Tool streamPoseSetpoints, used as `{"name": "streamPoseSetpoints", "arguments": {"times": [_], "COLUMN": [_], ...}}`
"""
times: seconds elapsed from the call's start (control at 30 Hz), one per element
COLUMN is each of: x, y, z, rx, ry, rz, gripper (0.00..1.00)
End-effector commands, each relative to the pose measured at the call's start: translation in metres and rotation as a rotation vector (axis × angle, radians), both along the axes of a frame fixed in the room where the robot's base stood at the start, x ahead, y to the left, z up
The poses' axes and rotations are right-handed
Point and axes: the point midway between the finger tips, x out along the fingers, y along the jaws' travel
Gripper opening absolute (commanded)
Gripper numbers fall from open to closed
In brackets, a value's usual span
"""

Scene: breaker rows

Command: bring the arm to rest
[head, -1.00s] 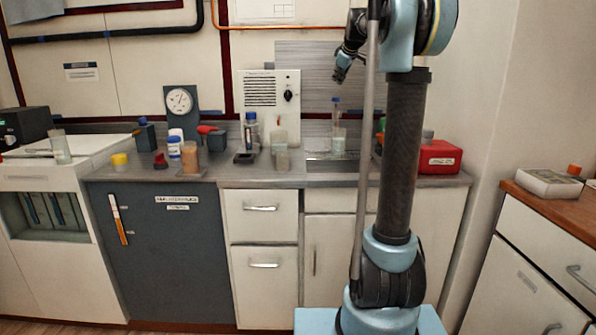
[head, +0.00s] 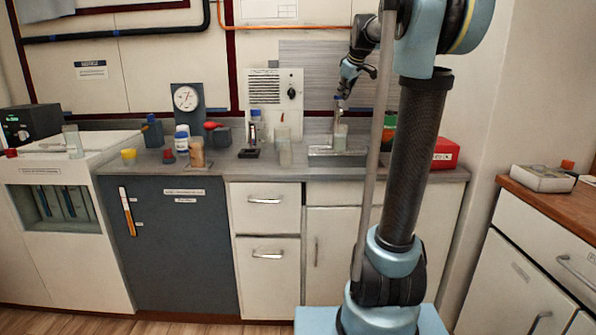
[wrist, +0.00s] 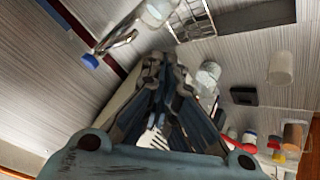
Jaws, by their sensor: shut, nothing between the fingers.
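My gripper (head: 345,93) is shut and empty in the head view.
The grey counter (head: 225,178) holds a dial gauge (head: 186,98), several jars and bottles, a clear beaker (head: 285,152) and a dark pad (head: 249,153). A red box (head: 446,152) stands at its right end. A wooden-topped cabinet (head: 540,200) is at right. Open floor shows at lower left.

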Motion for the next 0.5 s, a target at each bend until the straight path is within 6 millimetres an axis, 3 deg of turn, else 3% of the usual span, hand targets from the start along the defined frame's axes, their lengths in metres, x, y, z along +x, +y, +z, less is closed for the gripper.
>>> {"name": "streamPoseSetpoints", "arguments": {"times": [0.5], "x": [-0.203], "y": [0.005], "z": [-0.136], "rx": [0.125], "ry": [0.238], "rz": [-0.266], "gripper": [0.00]}}
